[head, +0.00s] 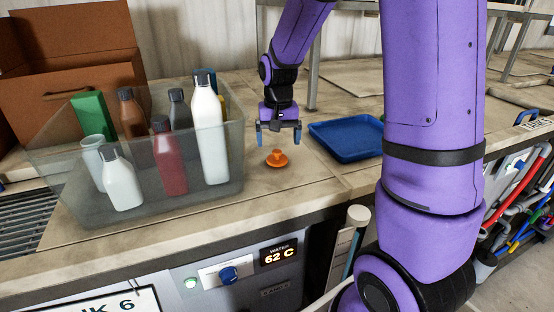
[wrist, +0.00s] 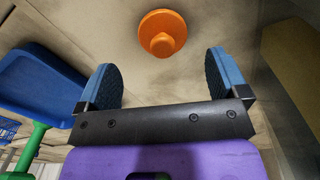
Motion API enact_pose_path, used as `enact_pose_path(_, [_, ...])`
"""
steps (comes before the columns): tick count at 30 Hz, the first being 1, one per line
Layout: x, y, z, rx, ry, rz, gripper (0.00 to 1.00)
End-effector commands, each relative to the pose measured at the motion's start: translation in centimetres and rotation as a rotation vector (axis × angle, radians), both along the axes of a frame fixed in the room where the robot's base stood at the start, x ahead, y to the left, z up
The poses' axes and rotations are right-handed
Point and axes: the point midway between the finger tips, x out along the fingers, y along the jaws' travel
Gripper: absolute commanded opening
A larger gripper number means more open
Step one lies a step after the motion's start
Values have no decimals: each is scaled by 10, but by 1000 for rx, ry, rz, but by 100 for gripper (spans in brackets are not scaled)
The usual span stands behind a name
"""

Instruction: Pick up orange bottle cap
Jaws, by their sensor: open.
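The orange bottle cap (head: 277,158) is a round disc with a raised knob, lying on the tan bench top to the right of the clear bin. In the wrist view the orange cap (wrist: 162,33) lies beyond the fingertips, near the middle between them. My gripper (head: 279,138) is above the bench, just behind the cap in the head view, with its blue fingers apart. In the wrist view my gripper (wrist: 163,78) is open and empty, and the cap is outside the jaws.
A clear bin (head: 165,199) with several bottles stands to the left of the cap. A blue tray (head: 347,141) lies to the right; it also shows in the wrist view (wrist: 42,88). A brown box (head: 70,95) is at the back left. Bare bench surrounds the cap.

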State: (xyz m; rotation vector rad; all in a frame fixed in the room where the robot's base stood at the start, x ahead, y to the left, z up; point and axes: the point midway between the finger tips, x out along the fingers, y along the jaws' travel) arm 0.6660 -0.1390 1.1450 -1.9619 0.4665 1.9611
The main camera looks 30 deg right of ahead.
Motion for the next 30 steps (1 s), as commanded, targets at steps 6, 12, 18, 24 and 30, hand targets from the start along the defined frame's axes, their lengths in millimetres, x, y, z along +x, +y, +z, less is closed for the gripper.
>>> enact_pose_path(6, [-2,4,-27,1,4,1,92])
enact_pose_path(12, [-2,5,-48,0,2,0,92])
enact_pose_path(18, [-2,5,-51,0,1,0,92])
enact_pose_path(24, [-2,5,-51,0,1,1,65])
enact_pose_path(30, [-1,5,-50,0,0,1,40])
